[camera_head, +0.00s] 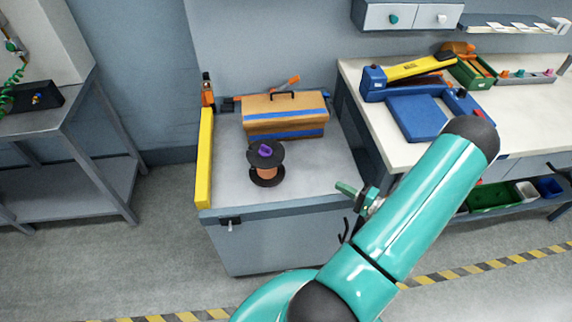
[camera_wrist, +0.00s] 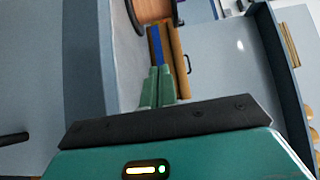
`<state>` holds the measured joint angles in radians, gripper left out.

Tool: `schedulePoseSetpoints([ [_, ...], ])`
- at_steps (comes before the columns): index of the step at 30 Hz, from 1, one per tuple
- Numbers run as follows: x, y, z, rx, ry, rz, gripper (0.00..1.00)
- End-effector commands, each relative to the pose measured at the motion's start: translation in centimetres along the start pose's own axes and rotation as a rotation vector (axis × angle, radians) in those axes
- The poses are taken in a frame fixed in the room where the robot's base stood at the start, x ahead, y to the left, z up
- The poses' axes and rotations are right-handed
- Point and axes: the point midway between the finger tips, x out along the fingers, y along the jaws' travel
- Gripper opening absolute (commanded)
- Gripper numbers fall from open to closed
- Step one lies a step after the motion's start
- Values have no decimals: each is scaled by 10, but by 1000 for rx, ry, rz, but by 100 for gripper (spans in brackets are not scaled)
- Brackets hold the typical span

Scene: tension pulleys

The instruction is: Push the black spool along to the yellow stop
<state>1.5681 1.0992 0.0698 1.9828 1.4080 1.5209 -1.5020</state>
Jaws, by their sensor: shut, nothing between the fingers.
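The black spool (camera_head: 266,151) stands upright on the grey cabinet top, with copper-coloured winding between its flanges and a purple piece on top. The yellow stop (camera_head: 205,160) is a long upright bar along the cabinet's left edge, with a clear gap between it and the spool. My gripper (camera_head: 345,188) is shut and empty, to the right of the spool near the cabinet's right edge, apart from it. In the wrist view, my closed green fingers (camera_wrist: 157,86) point toward the spool (camera_wrist: 152,10), which is cut off by the top edge.
A brown case with blue bands (camera_head: 285,115) stands behind the spool; it also shows in the wrist view (camera_wrist: 181,62). A white workbench (camera_head: 365,120) with blue and yellow equipment is at right. The cabinet top (camera_head: 300,180) is clear between spool and gripper.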

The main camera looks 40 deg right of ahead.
Motion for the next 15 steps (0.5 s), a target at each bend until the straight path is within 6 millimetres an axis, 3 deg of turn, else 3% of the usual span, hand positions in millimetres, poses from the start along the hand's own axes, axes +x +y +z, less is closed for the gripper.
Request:
schedulePoseSetpoints([
  [15, 104, 0, 2, 0, -7, 1, 0],
])
